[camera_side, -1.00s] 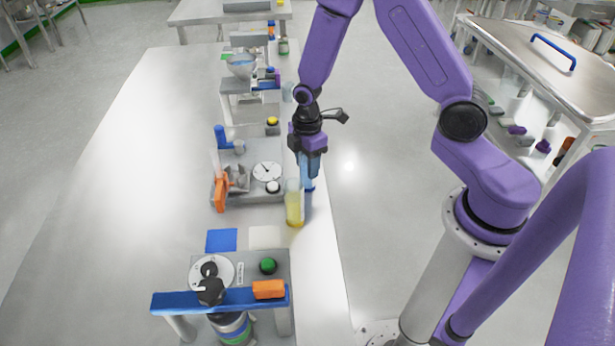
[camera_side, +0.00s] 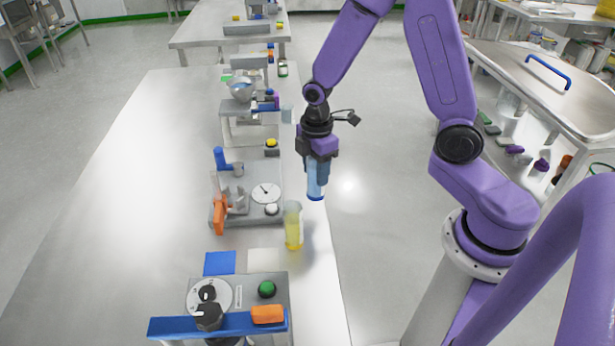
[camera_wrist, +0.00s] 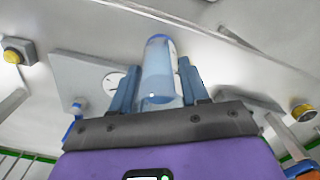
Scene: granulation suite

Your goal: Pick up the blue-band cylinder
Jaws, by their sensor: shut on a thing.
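The blue-band cylinder (camera_side: 315,188) is clear and pale blue, with a darker blue band at its lower end in the side view. My gripper (camera_side: 316,172) is shut on it and holds it upright with its lower part hanging below the fingers. It appears raised above the bench, near the bench's right edge. In the wrist view the cylinder (camera_wrist: 160,62) stands between the two blue fingers of my gripper (camera_wrist: 157,88). The fingers hide part of its upper portion in the side view.
A clear vessel with yellow liquid (camera_side: 293,230) stands on the bench (camera_side: 130,190), left of and below the held cylinder in the picture. A grey dial station (camera_side: 264,213), a blue pad (camera_side: 220,263) and a blue-barred stand (camera_side: 185,327) are further left. Open floor lies right.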

